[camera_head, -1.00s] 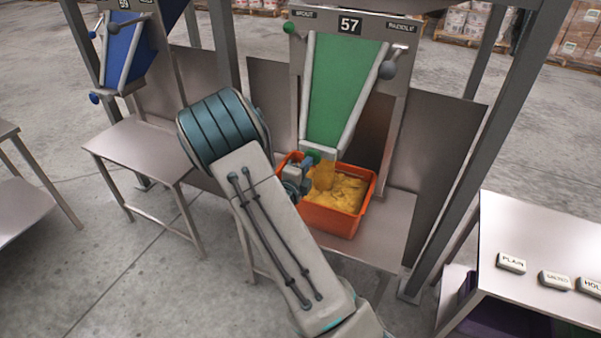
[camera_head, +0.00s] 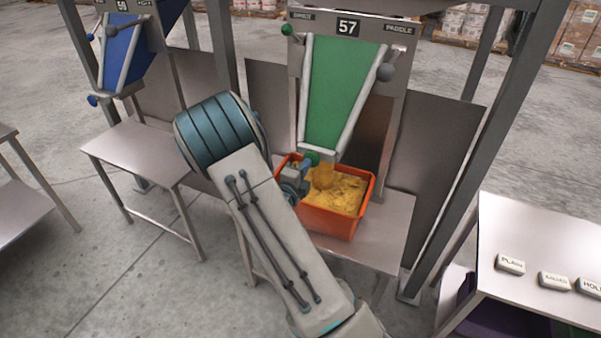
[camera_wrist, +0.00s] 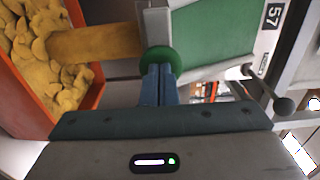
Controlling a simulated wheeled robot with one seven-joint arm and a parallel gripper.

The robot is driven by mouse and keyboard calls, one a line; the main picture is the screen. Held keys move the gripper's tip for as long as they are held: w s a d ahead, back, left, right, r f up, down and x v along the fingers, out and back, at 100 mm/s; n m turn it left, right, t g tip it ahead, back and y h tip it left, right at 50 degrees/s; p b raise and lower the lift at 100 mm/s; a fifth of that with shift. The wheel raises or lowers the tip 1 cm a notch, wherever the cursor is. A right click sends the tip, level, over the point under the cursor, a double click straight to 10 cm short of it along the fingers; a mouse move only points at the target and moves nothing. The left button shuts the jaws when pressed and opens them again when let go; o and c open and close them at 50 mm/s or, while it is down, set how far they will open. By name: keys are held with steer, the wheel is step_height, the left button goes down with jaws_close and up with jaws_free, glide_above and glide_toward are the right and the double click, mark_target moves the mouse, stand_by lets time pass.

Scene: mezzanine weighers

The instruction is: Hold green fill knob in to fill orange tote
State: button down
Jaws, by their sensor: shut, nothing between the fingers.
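The orange tote (camera_head: 328,222) stands on the metal shelf under the green chute marked 57 (camera_head: 334,92). Yellow chips (camera_head: 343,193) lie in it, and a stream of them falls from the chute's mouth. The green fill knob (camera_head: 312,158) is at the lower end of the chute. In the wrist view the knob (camera_wrist: 160,60) is a round green disc, with my shut, empty gripper (camera_wrist: 159,72) at it. The fingertips appear to touch its face. In the head view my gripper (camera_head: 306,166) is partly hidden by my arm. The tote (camera_wrist: 84,98) also shows in the wrist view, with chips inside.
A grey ball-ended lever (camera_head: 386,72) and a small green ball knob (camera_head: 287,29) flank the chute's upper part. A blue chute (camera_head: 122,50) stands left. A table with labelled blocks (camera_head: 511,265) is at right. Steel posts frame the station.

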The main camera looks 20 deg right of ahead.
steer(key=v, duration=1.4)
steer(key=shift+b, duration=0.4)
steer(key=s+d+r+m+g+y, duration=0.3)
steer(key=s+m+g, duration=0.4)
steer(key=m, duration=0.6)
steer(key=s+d+r+m+g, duration=0.2)
steer(key=s+d+m+g, duration=0.3)
steer(key=s+m, duration=0.55)
steer(key=s+a+r+m+t+y, duration=0.1)
steer(key=a+r+m+y, duration=0.2)
steer(key=m, duration=0.7)
steer(key=s+a+r+m+t+y, duration=0.2)
steer(key=a+r+m+y, duration=0.2)
steer(key=a+m+y, duration=0.3)
steer(key=a+m, duration=0.1)
steer(key=m, duration=0.2)
steer(key=shift+a+m, duration=0.2)
steer(key=shift+m, duration=0.15)
steer(key=shift+r, duration=0.15)
